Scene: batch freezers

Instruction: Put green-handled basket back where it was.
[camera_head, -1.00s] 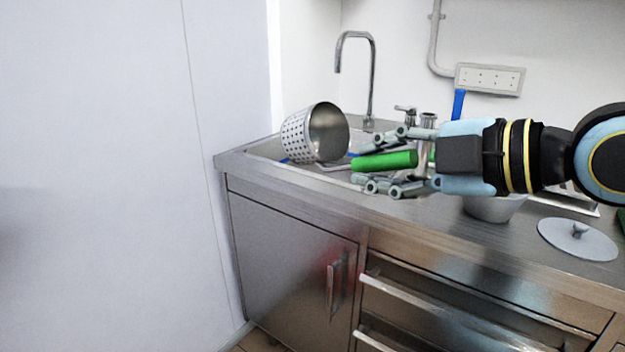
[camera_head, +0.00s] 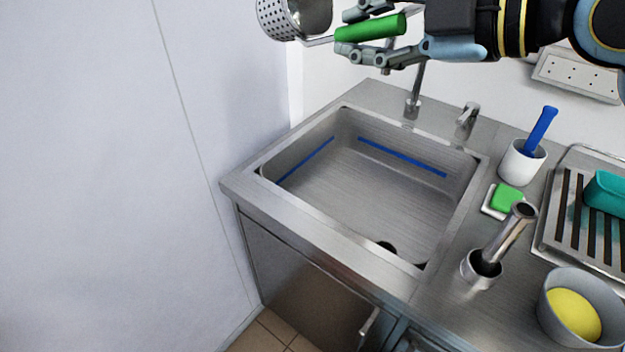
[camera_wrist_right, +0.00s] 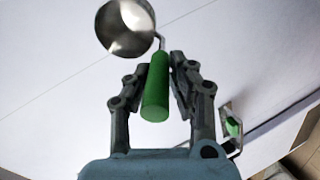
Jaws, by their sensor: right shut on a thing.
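The basket (camera_head: 291,17) is a perforated metal cylinder with a green handle (camera_head: 370,28). It is at the top of the head view, partly cut off by the frame edge. My right gripper (camera_head: 362,34) is shut on the green handle, with the basket out to the left, above the level of the sink. In the right wrist view the basket (camera_wrist_right: 125,28) hangs beyond the fingers and the green handle (camera_wrist_right: 156,90) lies between them. My left gripper is not in view.
An empty steel sink (camera_head: 350,190) with blue strips is set in the counter. Right of it are a white cup (camera_head: 521,164) with a blue-handled tool, a green sponge (camera_head: 507,198), a drain rack (camera_head: 590,230) and a bowl (camera_head: 560,305). A faucet (camera_head: 414,100) stands behind. A white wall is at left.

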